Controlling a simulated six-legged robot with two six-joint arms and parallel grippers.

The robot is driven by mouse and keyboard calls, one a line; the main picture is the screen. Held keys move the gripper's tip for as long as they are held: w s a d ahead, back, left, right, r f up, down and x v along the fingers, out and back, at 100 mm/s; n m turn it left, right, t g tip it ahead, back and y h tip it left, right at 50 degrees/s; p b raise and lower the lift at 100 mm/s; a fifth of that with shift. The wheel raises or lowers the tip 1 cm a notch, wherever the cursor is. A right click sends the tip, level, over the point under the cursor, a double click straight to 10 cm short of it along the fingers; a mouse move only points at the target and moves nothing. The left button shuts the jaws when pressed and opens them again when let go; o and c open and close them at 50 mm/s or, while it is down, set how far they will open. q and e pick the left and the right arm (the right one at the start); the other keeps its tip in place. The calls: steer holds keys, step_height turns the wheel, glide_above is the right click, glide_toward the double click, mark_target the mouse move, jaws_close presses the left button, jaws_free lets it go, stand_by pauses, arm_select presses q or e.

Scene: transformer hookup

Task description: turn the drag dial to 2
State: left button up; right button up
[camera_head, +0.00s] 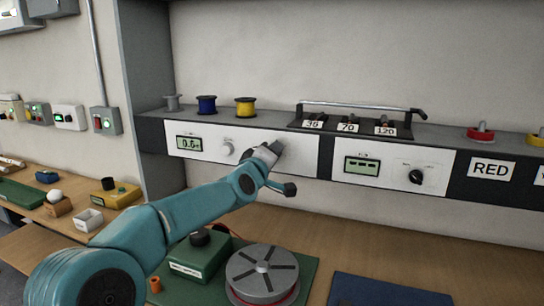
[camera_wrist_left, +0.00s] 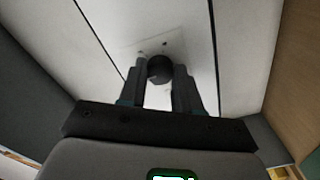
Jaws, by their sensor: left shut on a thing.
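A white panel (camera_head: 202,154) on the shelf front carries a display (camera_head: 188,143) that seems to read 0.6, and a grey knob (camera_head: 227,149). My left gripper (camera_head: 272,150) is at the right part of this panel and hides what it holds there. In the left wrist view my left gripper (camera_wrist_left: 161,74) is shut on a round dark dial (camera_wrist_left: 159,67), with one finger on each side. Small marks show on the panel by the dial, too blurred to read. My right gripper is not in view.
A second white panel with a display (camera_head: 362,165) and a black knob (camera_head: 416,176) lies to the right. Spools (camera_head: 207,105) and a rack labelled 36, 70 and 120 (camera_head: 347,124) stand above. A grey reel (camera_head: 263,272) and a green box (camera_head: 200,257) sit below my arm.

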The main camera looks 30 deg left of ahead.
arm_select(q)
steer(key=shift+r, duration=0.15)
steer(key=o, duration=0.9)
steer(key=shift+o, duration=0.8)
steer(key=shift+w, duration=0.1)
steer(key=b+v, duration=0.1)
steer(key=v, duration=1.5)
steer(key=shift+s+b, duration=0.25)
steer(key=shift+b, duration=0.1)
